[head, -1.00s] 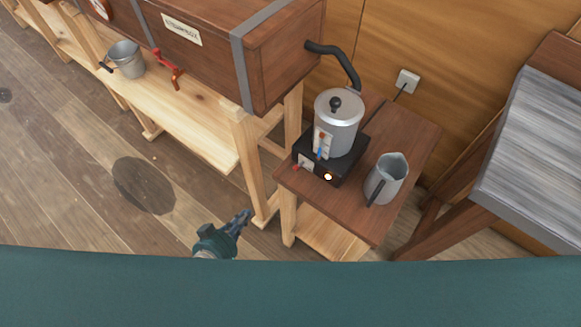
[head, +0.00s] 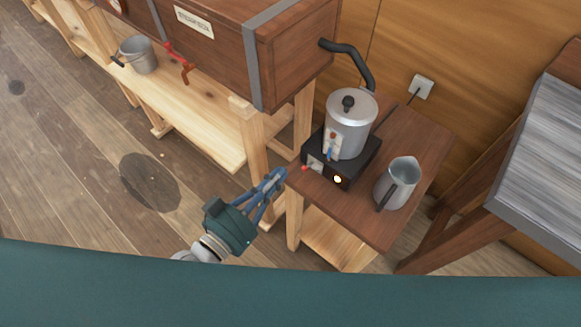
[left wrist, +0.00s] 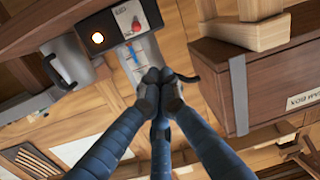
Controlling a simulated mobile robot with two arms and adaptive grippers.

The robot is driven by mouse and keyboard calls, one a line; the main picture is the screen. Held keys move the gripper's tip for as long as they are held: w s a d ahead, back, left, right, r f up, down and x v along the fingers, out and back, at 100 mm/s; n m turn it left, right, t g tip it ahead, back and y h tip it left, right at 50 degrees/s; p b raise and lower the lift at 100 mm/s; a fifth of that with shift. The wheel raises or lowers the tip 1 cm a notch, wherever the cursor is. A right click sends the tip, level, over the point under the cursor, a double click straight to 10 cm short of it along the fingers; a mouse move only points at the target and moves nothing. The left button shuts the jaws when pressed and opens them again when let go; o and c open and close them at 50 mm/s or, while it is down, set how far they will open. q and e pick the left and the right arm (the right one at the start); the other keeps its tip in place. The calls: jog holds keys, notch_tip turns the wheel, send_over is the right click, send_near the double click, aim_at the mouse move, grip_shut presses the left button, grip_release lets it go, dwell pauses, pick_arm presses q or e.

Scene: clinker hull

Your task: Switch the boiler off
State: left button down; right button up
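The boiler (head: 350,122) is a silver lidded pot with a gauge on its front, standing on a black base (head: 342,180). A round lamp (head: 337,179) on the base glows yellow-white. Left of it is a pale plate (head: 315,163) with a small red-tipped switch (head: 305,168). My left gripper (head: 279,176) has its fingertips together, just left of the switch and apart from it in the head view. In the left wrist view, the fingertips (left wrist: 160,78) meet below the lettered plate, and the lamp (left wrist: 97,38) is lit. My right gripper is not in view.
A grey jug (head: 398,184) stands right of the boiler on the small wooden table (head: 420,143). A black hose (head: 352,58) hangs from the wooden steam box (head: 292,48) at left. A metal-topped bench (head: 545,150) is at far right. Open floor lies left.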

pick_arm(q)
jog(key=p, duration=0.1)
send_over(308, 166)
jog(key=a, duration=0.2)
jog(key=f, duration=0.3)
jog(key=shift+s+a+f, duration=0.1)
jog(key=shift+s, duration=0.2)
jog(key=shift+s+a+f, duration=0.1)
jog(key=shift+s+f, duration=0.25)
jog(key=shift+f, duration=0.2)
